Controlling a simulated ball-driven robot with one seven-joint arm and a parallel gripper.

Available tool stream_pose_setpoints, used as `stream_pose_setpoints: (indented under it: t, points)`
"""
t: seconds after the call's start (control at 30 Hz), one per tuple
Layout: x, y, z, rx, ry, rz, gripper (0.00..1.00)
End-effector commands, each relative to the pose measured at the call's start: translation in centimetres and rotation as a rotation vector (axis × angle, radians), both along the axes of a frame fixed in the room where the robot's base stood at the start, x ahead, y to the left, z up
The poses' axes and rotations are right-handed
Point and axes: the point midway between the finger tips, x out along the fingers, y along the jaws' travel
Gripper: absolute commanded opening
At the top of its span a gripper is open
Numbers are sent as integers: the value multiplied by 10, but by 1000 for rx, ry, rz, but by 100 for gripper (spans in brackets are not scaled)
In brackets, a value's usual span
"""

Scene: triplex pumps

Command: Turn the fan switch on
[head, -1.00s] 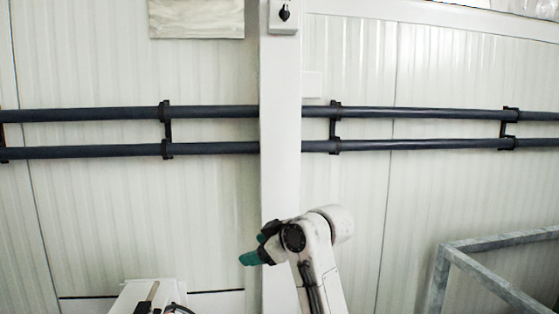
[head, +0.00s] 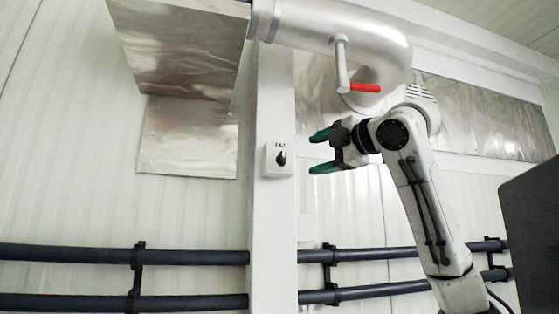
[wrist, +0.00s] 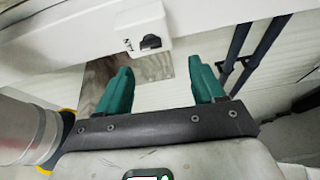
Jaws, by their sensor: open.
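The fan switch (head: 279,159) is a small white box with a black rotary knob, marked FAN, on the white vertical post (head: 273,220). In the head view the knob's pointer looks roughly upright. In the wrist view the switch (wrist: 142,28) is at the top, beyond the fingertips, with its black knob facing down in the picture. My gripper (head: 321,152) has green fingers, spread apart with nothing between them. In the head view it is just right of the switch, at about its height, pointing left. The fingers (wrist: 160,70) appear apart from the box in the wrist view.
Two dark horizontal pipes (head: 65,255) cross the wall below the switch. A dark panel (head: 535,230) stands at the right.

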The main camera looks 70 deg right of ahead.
Motion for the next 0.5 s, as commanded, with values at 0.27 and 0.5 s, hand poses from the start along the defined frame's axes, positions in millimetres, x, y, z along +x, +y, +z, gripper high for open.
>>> stream_pose_setpoints:
  t: [0.27,0.5]
  points:
    - [-1,6,19,-57,21,-15,68]
    - [35,-12,20,-53,22,-14,68]
